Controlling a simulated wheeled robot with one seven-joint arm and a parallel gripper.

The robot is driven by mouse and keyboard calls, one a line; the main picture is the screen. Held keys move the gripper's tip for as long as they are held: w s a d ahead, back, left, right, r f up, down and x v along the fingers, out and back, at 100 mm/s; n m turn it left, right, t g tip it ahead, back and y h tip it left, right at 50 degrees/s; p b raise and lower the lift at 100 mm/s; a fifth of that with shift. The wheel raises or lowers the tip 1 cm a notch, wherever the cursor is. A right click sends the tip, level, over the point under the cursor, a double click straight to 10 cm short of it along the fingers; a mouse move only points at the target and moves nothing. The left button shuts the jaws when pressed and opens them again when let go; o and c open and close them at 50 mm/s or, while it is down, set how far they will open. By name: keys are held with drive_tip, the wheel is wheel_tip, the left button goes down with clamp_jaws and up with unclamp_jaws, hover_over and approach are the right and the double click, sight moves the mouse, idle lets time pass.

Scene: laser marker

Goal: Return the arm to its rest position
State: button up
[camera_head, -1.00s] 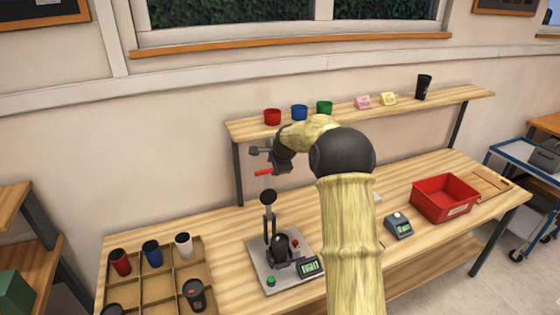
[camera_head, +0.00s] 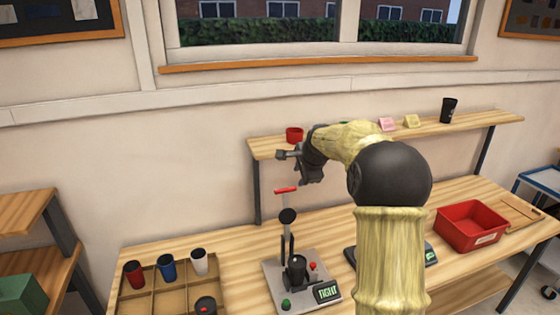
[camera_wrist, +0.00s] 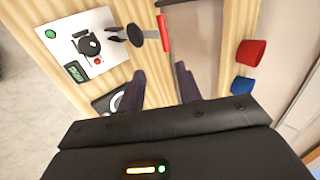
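My gripper (camera_head: 296,167) is raised above the back of the bench, below the shelf's edge in the picture. Its two fingers are apart with nothing between them in the wrist view (camera_wrist: 161,85). A press-like fixture (camera_head: 297,268) with a red-tipped lever (camera_head: 286,190) stands below it. The lever's red handle shows beyond the fingers in the wrist view (camera_wrist: 164,33), apart from them. A black cup-like part sits on the fixture. Its small display (camera_head: 327,293) shows green letters that seem to read "TIGHT".
A wooden divided tray (camera_head: 229,262) with several cups is at left. A red bin (camera_head: 472,226) is at right. The wall shelf (camera_head: 268,147) carries a red cup (camera_head: 294,134), pink and yellow items, and a black cup (camera_head: 448,110). My arm hides the bench middle.

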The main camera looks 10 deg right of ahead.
drive_tip(key=s+a+f+n+g, duration=0.1)
drive_tip(key=s+a+f+n, duration=0.2)
drive_tip(key=s, duration=0.8)
drive_tip(key=s+a+f+n+g, duration=0.2)
drive_tip(key=s+f+n, duration=0.3)
drive_tip(key=s+n, duration=0.3)
drive_tip(key=s+a+f+n+g, duration=0.2)
drive_tip(key=s+a+f+n, duration=0.2)
drive_tip(key=s, duration=1.2)
drive_tip(key=shift+s+a+f+n+h, duration=0.15)
drive_tip(key=shift+a+f+n+h, duration=0.3)
drive_tip(key=shift+n, duration=0.65)
drive_tip(key=shift+d, duration=0.1)
